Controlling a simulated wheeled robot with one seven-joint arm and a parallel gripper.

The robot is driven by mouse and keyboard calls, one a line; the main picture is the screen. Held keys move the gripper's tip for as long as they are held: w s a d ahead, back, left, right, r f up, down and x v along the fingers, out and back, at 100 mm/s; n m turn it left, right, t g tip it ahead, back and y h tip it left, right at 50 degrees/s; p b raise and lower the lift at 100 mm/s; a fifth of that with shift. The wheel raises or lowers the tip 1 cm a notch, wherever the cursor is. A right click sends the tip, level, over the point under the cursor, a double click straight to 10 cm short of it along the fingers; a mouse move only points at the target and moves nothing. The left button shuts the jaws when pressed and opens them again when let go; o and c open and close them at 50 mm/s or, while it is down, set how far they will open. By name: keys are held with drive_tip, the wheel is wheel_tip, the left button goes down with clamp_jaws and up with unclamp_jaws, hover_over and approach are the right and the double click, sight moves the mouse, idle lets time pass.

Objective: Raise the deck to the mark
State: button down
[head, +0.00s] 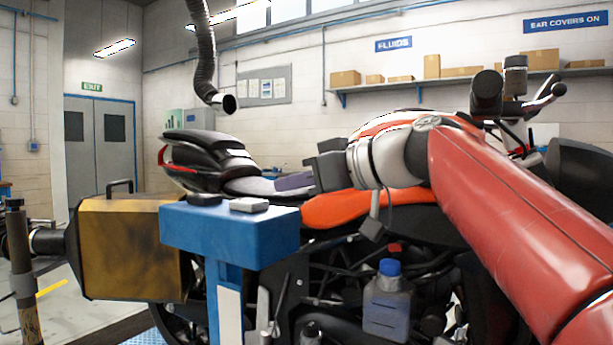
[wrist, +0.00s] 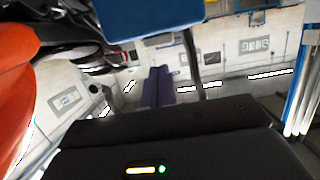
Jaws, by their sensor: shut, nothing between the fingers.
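My gripper (head: 285,182) is shut and empty, and its purple-grey fingers lie close together in the wrist view (wrist: 157,88). It is above and just right of the blue pedestal head (head: 230,238), apart from it as far as I can tell. A black pad (head: 205,199) and a grey pad (head: 249,204) sit on the pedestal's top. The blue pedestal head also shows at the top of the wrist view (wrist: 150,14). A small strip of pale blue deck-like plate (head: 148,338) shows at the bottom; most of it is hidden. I cannot make out a height mark.
A motorcycle with an orange seat panel (head: 345,208) stands behind the pedestal. A dark yellow box (head: 125,245) is at the left. A bottle with a blue cap (head: 388,305) is low in front of the motorcycle. A black hose (head: 205,50) hangs overhead.

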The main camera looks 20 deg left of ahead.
sight(267, 212)
drive_tip(key=x, duration=0.5)
drive_tip(key=shift+a+p, duration=0.1)
drive_tip(key=shift+p, duration=0.2)
